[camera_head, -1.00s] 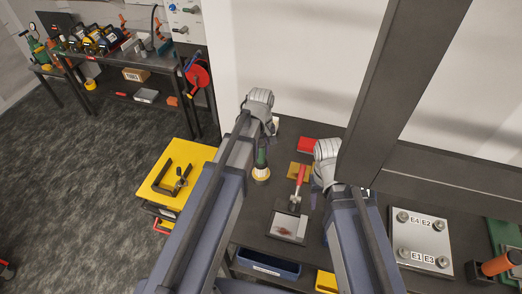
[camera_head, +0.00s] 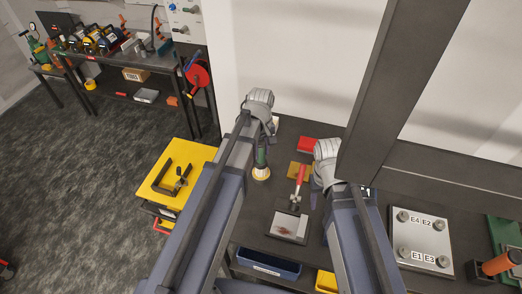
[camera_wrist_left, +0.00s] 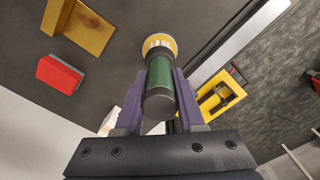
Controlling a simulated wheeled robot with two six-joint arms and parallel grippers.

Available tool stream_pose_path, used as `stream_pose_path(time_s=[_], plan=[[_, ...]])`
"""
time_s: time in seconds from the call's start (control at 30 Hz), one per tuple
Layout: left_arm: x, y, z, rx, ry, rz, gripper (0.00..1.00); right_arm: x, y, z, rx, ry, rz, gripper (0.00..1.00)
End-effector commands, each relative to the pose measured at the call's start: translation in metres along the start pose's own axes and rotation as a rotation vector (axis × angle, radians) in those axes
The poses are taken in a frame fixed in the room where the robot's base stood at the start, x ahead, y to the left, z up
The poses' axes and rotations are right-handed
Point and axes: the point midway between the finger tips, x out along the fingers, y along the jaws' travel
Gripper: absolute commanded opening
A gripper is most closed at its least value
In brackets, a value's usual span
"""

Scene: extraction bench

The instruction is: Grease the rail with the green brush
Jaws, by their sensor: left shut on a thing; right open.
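The green brush (camera_wrist_left: 160,85) has a dark green cylindrical body and a yellow-and-white ringed end. It is between the two purple fingers of my left gripper (camera_wrist_left: 161,88), which is shut on it. In the head view the green brush (camera_head: 262,157) hangs below my left wrist with the yellow end down, over the bench's left part. My right gripper (camera_head: 314,199) is open and mostly hidden behind its own arm. I cannot clearly pick out the rail; a brass-coloured block (camera_wrist_left: 80,27) lies on the bench apart from the brush.
A red block (camera_wrist_left: 60,74) lies near the brass-coloured block. A red-handled tool (camera_head: 299,182) stands by a grey tray (camera_head: 288,238) with a red smear. A plate marked E1 to E4 (camera_head: 421,241) is at the right. A yellow-topped cart (camera_head: 160,178) stands left of the bench.

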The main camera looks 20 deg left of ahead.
Motion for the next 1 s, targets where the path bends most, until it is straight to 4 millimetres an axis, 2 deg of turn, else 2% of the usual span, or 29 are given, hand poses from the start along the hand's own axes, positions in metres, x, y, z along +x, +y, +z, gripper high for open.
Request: stream_pose_path(time_s=[0.43, 1.0], plan=[[-0.004, -0.001, 0.001, 0.000, -0.003, -0.001, 0.00, -0.004, 0.000, 0.000, 0.001, 0.000, 0.000, 0.50], [-0.048, 0.000, 0.000, 0.000, -0.001, -0.001, 0.00, -0.048, 0.004, 0.003, -0.003, -0.002, 0.000, 0.50]])
